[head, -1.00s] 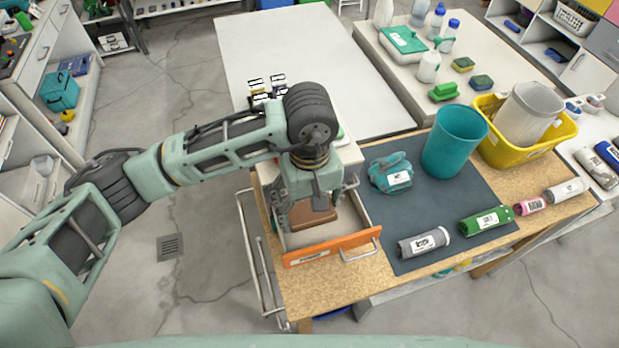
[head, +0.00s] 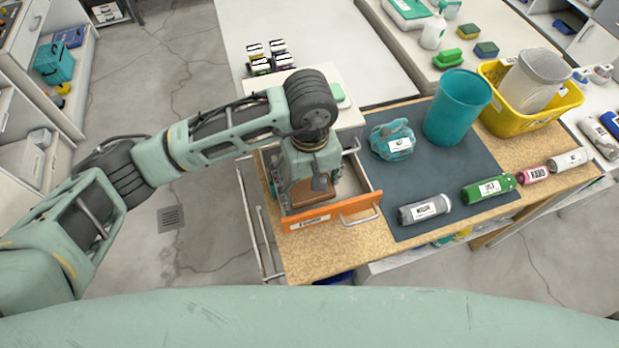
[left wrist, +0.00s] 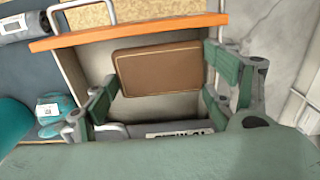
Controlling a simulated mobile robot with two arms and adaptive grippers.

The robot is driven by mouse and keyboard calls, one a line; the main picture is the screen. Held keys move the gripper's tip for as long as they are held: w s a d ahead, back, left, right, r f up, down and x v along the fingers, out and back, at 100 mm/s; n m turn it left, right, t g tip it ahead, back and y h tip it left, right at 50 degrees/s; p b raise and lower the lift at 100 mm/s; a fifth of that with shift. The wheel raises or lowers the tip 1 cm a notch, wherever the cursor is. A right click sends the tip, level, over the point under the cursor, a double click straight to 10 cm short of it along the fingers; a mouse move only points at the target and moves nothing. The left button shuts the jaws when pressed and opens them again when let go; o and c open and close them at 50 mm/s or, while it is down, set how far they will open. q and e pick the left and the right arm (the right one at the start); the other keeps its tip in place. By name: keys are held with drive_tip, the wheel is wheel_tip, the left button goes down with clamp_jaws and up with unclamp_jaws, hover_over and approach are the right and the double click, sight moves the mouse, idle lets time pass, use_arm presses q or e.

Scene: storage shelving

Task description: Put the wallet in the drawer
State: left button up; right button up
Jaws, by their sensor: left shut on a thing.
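The brown wallet (head: 311,190) is inside the open drawer, close behind its orange front (head: 331,212). In the left wrist view the wallet (left wrist: 158,68) lies between my two green finger pads, near the orange front (left wrist: 130,31). My left gripper (head: 303,190) reaches down into the drawer and is shut on the wallet by its two side edges. It also shows in the left wrist view (left wrist: 160,80). Whether the wallet touches the drawer floor cannot be told. My right gripper is not in view.
A yellow basket (head: 545,110) stands behind.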

use_arm(q)
drive_tip(key=o, duration=1.2)
drive_tip(key=shift+o, duration=0.2)
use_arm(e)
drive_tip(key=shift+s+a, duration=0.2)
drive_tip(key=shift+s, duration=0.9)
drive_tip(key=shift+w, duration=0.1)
use_arm(q)
wheel_tip(320, 180, up, 12)
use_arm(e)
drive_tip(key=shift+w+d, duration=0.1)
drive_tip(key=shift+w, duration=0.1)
